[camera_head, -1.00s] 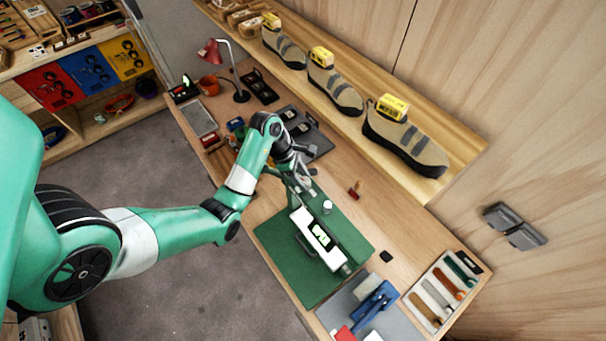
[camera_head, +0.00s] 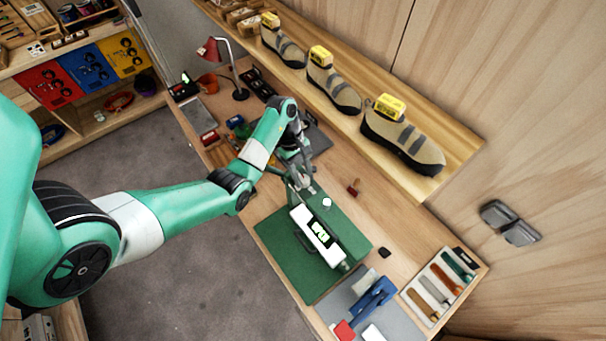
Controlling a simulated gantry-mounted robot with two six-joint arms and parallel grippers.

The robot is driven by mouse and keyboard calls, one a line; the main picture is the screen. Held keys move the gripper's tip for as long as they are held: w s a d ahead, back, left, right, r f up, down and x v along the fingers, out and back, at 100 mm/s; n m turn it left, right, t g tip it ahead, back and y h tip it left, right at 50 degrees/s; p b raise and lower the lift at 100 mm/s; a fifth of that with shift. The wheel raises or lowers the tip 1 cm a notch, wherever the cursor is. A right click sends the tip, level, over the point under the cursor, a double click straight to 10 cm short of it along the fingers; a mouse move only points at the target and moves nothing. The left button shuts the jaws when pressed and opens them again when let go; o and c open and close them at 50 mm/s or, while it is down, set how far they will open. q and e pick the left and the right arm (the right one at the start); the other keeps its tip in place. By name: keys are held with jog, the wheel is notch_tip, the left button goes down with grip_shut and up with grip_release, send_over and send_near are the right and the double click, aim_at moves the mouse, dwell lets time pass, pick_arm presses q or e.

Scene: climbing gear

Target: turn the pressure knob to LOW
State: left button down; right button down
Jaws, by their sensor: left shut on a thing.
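The knob and any LOW marking cannot be made out. A small white round piece (camera_head: 327,203) stands on the mat beside the gripper. My right gripper is not in view.
A shelf (camera_head: 446,185) with several climbing shoes runs along the wall behind the bench. A blue tool (camera_head: 372,296) lies on a grey mat at the front right, near a tray of coloured handles (camera_head: 441,290). A red lamp (camera_head: 210,50) stands at the back left.

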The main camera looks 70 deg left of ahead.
pick_arm(q)
jog(key=shift+f, duration=0.1)
dwell(0.4)
jog(key=shift+c, duration=2)
grip_release()
